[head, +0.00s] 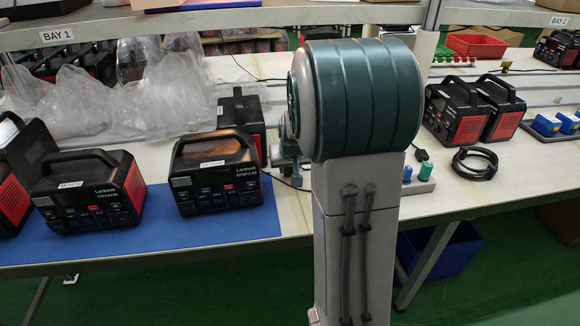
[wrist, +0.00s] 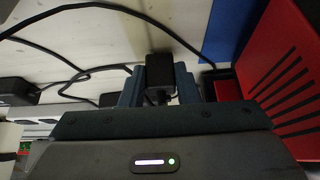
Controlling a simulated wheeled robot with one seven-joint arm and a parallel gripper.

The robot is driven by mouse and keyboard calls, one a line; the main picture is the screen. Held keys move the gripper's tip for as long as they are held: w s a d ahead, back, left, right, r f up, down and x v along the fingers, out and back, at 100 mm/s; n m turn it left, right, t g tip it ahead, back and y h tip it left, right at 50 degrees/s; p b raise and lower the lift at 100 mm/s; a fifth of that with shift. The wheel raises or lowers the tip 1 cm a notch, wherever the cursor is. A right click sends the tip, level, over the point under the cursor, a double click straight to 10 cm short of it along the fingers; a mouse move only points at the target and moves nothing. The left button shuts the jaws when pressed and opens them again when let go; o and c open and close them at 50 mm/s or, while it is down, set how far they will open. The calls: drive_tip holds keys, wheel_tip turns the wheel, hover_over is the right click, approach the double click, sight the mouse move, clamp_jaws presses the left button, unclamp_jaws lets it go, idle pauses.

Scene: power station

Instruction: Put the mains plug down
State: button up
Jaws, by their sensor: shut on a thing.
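The mains plug (wrist: 160,72) is a small black block in the wrist view. It sits between the two blue-grey fingers of my gripper (wrist: 159,88), which are shut on it. The white bench top (wrist: 95,55) shows beyond it; I cannot tell whether the plug touches it. In the head view my gripper (head: 285,160) is mostly hidden behind my arm, beside a power station on the blue mat, and the plug cannot be made out. A black cable (wrist: 100,8) curves over the bench in the wrist view.
A red-sided power station (wrist: 285,75) stands close at right in the wrist view. Power stations (head: 90,190) (head: 215,172) stand on the blue mat (head: 170,222). Clear plastic bags (head: 150,90) lie behind. A coiled black cable (head: 474,163) lies on the right, near bare bench.

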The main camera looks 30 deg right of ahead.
drive_tip(key=shift+f+b, duration=0.45)
drive_tip(key=o, duration=1.1)
drive_tip(key=shift+r, duration=0.1)
drive_tip(key=shift+r+p, duration=0.65)
drive_tip(key=p+v, duration=0.2)
drive_tip(key=v, duration=0.9)
drive_tip(key=s+a+f+n+g, duration=0.1)
drive_tip(key=s+a, duration=0.3)
drive_tip(key=s, duration=0.2)
drive_tip(key=s+a+f+n+g+y, duration=0.1)
drive_tip(key=s+a, duration=0.3)
drive_tip(key=s, duration=0.2)
drive_tip(key=s+a+f+n+g, duration=0.1)
drive_tip(key=s+a, duration=0.4)
drive_tip(key=s, duration=0.2)
drive_tip(key=shift+s+f+g+y, duration=0.15)
drive_tip(key=shift+f+g+y, duration=0.15)
drive_tip(key=shift+g, duration=0.1)
